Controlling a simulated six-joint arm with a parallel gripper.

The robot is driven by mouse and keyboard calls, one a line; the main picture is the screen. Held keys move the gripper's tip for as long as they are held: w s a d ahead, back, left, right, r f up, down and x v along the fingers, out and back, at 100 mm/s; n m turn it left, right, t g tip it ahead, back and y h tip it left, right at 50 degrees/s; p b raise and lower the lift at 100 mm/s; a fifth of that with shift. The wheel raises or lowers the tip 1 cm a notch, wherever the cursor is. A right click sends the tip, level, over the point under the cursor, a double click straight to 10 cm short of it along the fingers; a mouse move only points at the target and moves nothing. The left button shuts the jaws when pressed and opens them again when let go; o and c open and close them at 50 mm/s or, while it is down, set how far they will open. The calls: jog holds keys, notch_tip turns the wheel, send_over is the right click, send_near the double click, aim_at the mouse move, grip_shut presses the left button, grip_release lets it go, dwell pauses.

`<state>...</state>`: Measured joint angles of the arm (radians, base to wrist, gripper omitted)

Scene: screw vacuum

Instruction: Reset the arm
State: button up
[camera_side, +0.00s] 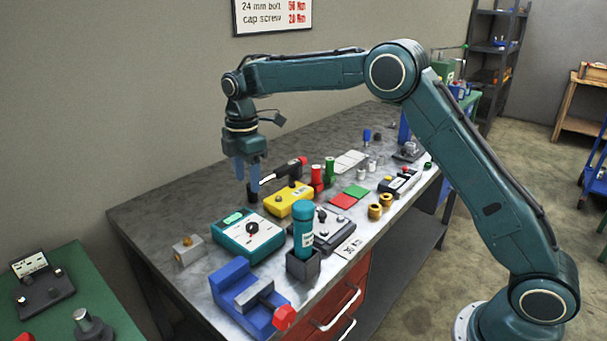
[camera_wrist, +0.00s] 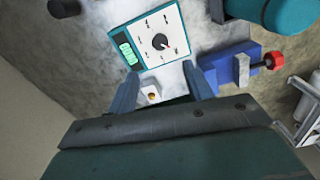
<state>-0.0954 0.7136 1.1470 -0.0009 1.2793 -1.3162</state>
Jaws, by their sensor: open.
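My gripper (camera_side: 249,175) hangs pointing down above the back part of the workbench, its blue fingers apart and nothing held between them. In the side view its fingertips are near the top of a dark upright cylinder (camera_side: 252,192); I cannot tell whether they touch. In the wrist view my two blue fingers (camera_wrist: 163,93) stand apart, with a small metal block with a brass-coloured fitting (camera_wrist: 149,95) seen between them. That block also shows on the bench in the side view (camera_side: 188,250).
A teal meter with a dial (camera_side: 250,235), a blue vise (camera_side: 245,295), a teal cylinder in a dark holder (camera_side: 303,225) and a yellow box (camera_side: 288,200) crowd the bench. The left rear of the bench top (camera_side: 165,213) is clear. A green table (camera_side: 85,285) stands at left.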

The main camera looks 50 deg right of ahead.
jog(key=shift+r, duration=0.65)
jog(key=s+d+r+m+t, duration=0.1)
jog(key=s+d+r+m, duration=0.1)
jog(key=s+r+m, duration=0.5)
jog(key=s+d+r+m+t, duration=0.15)
jog(key=s+r, duration=0.45)
jog(key=s, duration=0.6)
jog(key=s+d+f+m+t, duration=0.1)
jog(key=s+m, duration=0.3)
jog(key=s, duration=0.6)
jog(key=s+d+f+m+t, duration=0.1)
jog(key=s+f+m+t, duration=0.1)
jog(key=s, duration=0.8)
notch_tip(320, 180, down, 2)
jog(key=shift+f+m, duration=0.25)
jog(key=shift+m, duration=0.6)
